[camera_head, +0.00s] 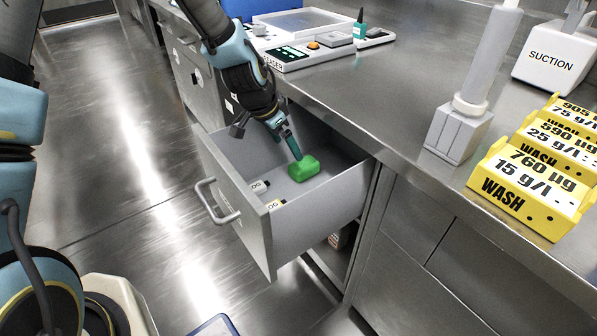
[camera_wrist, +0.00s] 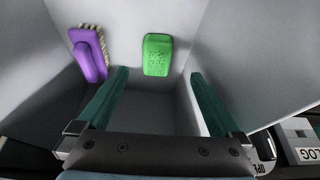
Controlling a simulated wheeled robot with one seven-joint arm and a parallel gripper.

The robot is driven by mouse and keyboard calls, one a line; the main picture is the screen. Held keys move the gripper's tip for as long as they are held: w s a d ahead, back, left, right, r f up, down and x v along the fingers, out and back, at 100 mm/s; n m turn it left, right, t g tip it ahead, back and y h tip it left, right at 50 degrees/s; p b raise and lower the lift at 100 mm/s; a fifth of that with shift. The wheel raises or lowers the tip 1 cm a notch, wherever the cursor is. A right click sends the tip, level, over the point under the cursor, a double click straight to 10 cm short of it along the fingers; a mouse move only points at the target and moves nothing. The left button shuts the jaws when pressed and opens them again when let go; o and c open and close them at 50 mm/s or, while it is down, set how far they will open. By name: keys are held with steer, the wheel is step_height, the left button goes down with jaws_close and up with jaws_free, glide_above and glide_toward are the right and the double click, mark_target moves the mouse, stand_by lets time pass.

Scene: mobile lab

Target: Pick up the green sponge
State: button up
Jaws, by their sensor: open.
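The green sponge (camera_head: 304,168) lies in the open drawer (camera_head: 308,215) in the head view. It also shows in the wrist view (camera_wrist: 157,54), against the grey drawer surface, ahead of and between the two fingers. My gripper (camera_head: 297,152) reaches down into the drawer, its tips close to the sponge in the head view. In the wrist view my gripper (camera_wrist: 158,80) is open, with two teal fingers spread wide and nothing between them. I cannot tell whether a finger touches the sponge.
A purple brush (camera_wrist: 88,54) with pale bristles lies left of the sponge in the wrist view. Small labelled items (camera_head: 260,187) sit near the drawer front. The counter holds a reader device (camera_head: 290,52), a grey stand (camera_head: 458,134), yellow WASH blocks (camera_head: 530,185) and a suction unit (camera_head: 556,60).

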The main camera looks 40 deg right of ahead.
mark_target(298, 166)
steer(key=x, duration=0.5)
steer(key=shift+d+f, duration=0.1)
steer(key=shift+f, duration=0.05)
steer(key=shift+s+x, duration=0.15)
steer(key=shift+x, duration=1.15)
steer(key=shift+s+x, duration=0.1)
steer(key=shift+x, duration=1.25)
steer(key=shift+c, duration=0.2)
steer(key=c, duration=1.3)
